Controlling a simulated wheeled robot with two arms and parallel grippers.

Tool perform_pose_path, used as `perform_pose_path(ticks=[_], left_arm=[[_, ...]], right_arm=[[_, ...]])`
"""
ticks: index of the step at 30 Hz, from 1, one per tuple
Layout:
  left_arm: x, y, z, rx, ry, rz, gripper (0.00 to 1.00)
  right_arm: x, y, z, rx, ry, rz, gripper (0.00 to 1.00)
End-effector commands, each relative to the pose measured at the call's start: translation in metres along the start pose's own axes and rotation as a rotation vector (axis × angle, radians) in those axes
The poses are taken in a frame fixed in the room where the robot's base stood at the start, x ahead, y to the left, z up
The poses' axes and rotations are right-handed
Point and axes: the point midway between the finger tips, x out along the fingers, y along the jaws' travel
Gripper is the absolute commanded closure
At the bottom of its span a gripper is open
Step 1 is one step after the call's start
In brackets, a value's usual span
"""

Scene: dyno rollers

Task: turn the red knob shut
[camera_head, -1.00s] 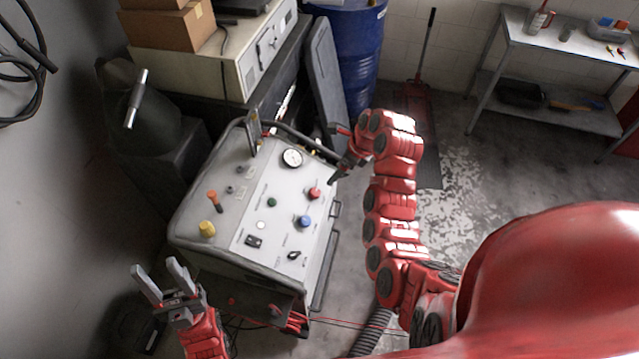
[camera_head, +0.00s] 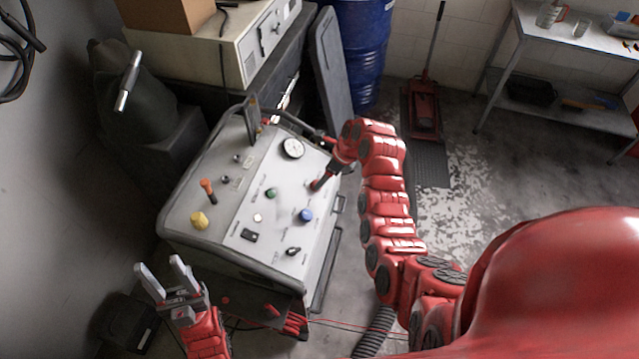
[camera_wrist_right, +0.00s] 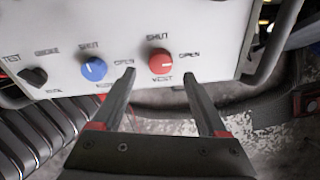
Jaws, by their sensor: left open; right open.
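The red knob (camera_wrist_right: 161,62) sits on the white panel face in the right wrist view, with SHUT printed above it, OPEN to its right and VENT below. In the head view the right gripper (camera_head: 318,184) reaches the panel and hides most of the red knob. My left gripper (camera_head: 160,272) is open and empty, off the console's near left corner.
The console (camera_head: 215,222) also carries a blue knob (camera_head: 305,216), a black knob (camera_head: 293,251), a gauge (camera_head: 292,148), an orange-tipped lever (camera_head: 208,188) and a yellow knob (camera_head: 199,220). A rail edges its far side. A blue drum (camera_head: 360,50) stands behind.

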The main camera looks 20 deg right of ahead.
Motion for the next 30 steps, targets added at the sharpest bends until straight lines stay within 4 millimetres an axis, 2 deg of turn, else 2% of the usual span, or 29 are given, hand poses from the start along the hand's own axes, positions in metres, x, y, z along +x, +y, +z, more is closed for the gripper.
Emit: perform_pose_path(ticks=[4, 12, 24, 25, 30], left_arm=[[0.012, -0.001, -0.002, 0.000, -0.001, 0.000, 0.50], [0.017, -0.001, -0.003, 0.000, -0.001, 0.000, 0.50], [0.017, -0.001, -0.003, 0.000, -0.001, 0.000, 0.50], [0.017, -0.001, -0.003, 0.000, -0.001, 0.000, 0.50], [0.017, -0.001, -0.003, 0.000, -0.001, 0.000, 0.50]], right_arm=[[0.019, 0.001, 0.001, 0.000, 0.001, 0.002, 0.24], [0.043, 0.000, 0.001, -0.002, 0.000, 0.001, 0.24], [0.049, -0.001, 0.001, -0.001, -0.002, -0.004, 0.24], [0.049, -0.001, 0.001, -0.001, -0.002, -0.004, 0.26], [0.049, -0.001, 0.001, -0.001, -0.002, -0.004, 0.56]])
